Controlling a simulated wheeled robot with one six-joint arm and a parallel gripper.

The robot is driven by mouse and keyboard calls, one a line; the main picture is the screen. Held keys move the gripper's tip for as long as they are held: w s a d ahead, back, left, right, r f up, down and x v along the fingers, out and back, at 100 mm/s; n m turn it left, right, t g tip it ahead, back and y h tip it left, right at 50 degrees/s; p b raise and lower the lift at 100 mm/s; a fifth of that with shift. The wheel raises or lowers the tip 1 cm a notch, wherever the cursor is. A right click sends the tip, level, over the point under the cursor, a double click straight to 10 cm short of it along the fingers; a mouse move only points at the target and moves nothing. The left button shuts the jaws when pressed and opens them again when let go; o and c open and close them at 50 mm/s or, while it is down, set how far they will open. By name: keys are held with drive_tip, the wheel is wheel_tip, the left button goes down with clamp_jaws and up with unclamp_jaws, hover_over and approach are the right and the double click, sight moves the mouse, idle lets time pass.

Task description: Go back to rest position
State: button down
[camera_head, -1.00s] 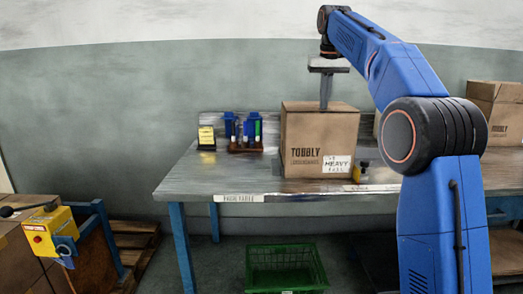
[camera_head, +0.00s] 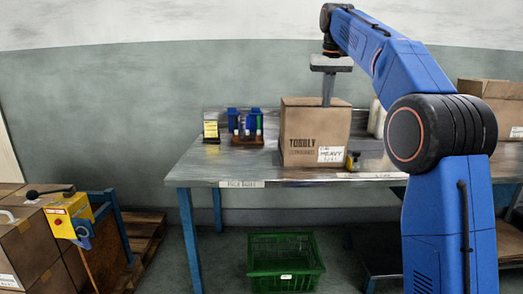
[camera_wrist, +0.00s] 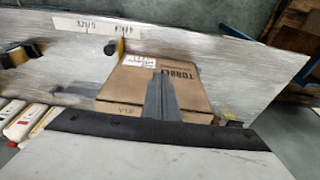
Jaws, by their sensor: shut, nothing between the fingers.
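My gripper (camera_head: 328,92) hangs from my raised blue arm in the head view. Its fingers are together and empty, in line with the top of a cardboard box (camera_head: 312,130). In the wrist view my gripper (camera_wrist: 160,80) shows as a narrow grey shape in front of the same box (camera_wrist: 140,88). I cannot tell whether its tip touches the box. The box stands closed on a metal work table (camera_head: 205,172).
A rack with blue and green items (camera_head: 246,128) and a yellow sign (camera_head: 211,131) stand on the table's left. A green crate (camera_head: 285,265) is on the floor below. A yellow device (camera_head: 68,215) sits by boxes at lower left. A pale container (camera_head: 377,117) stands behind the box.

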drive_tip(key=s+d+f, duration=0.2)
drive_tip(key=s+f, duration=0.1)
drive_tip(key=s, duration=0.6)
drive_tip(key=s+d+f+t, duration=0.1)
drive_tip(key=s+f, duration=0.2)
drive_tip(key=s, duration=0.6)
drive_tip(key=s+d+f, duration=0.2)
drive_tip(key=s+f, duration=0.1)
drive_tip(key=s, duration=0.5)
drive_tip(key=s+d+f+t, duration=0.1)
drive_tip(key=s+f, duration=2.3)
drive_tip(key=f, duration=0.1)
drive_tip(key=shift+d, duration=0.4)
